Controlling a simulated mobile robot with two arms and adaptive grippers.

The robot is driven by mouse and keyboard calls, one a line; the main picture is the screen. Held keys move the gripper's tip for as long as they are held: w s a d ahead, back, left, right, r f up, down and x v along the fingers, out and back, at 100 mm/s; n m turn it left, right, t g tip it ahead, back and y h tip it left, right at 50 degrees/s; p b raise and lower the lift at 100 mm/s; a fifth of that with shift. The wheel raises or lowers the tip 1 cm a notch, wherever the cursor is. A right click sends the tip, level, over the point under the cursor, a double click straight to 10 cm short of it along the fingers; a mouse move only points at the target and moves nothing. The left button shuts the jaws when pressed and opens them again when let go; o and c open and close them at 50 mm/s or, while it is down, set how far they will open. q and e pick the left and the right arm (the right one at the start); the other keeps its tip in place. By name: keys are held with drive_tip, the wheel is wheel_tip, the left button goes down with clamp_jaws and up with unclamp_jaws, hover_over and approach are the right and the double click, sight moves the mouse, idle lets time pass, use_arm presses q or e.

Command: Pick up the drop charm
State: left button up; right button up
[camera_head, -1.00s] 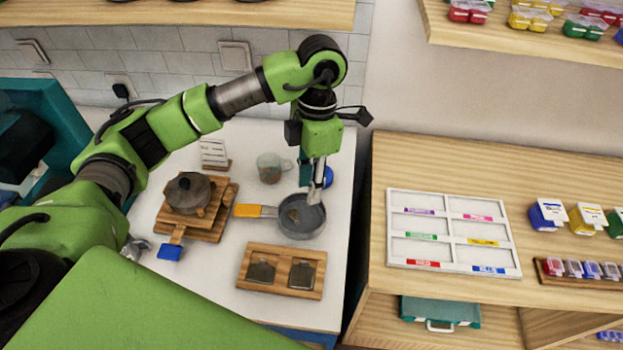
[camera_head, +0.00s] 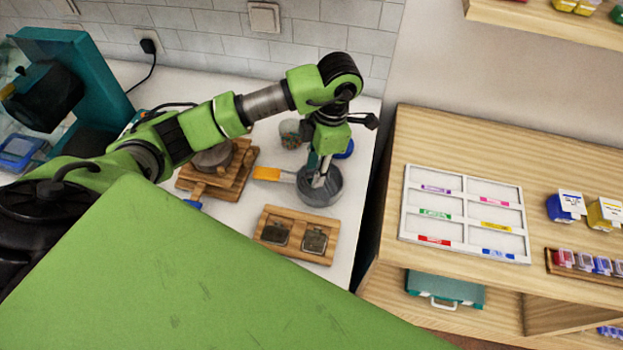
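I cannot make out the drop charm for certain. A grey pan (camera_head: 330,196) with an orange handle (camera_head: 266,173) sits on the white counter. A small brown shape showed in the pan earlier; my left gripper now covers that spot. My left gripper (camera_head: 319,182) points down with its fingertips at or in the pan. Its fingers are too small and close together to tell whether they are open, or whether they hold anything. My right gripper is not in view.
A wooden tray (camera_head: 262,216) with two dark squares lies in front of the pan. Wooden boards with a lidded pot (camera_head: 212,158) stand left, a cup (camera_head: 290,134) behind. A white sectioned tray (camera_head: 406,200) lies on the wooden shelf to the right.

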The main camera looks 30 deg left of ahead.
sight(311, 182)
use_arm(q)
drive_tip(key=shift+s+a+f+p, duration=0.15)
drive_tip(key=shift+f+p, duration=0.1)
drive_tip(key=shift+f, duration=0.65)
drive_tip(key=shift+s+a+f+p, duration=0.15)
drive_tip(key=shift+f+p, duration=0.1)
drive_tip(key=shift+f, duration=0.6)
drive_tip(key=shift+w, duration=0.1)
drive_tip(key=c, duration=0.6)
drive_tip(key=shift+r, duration=0.15)
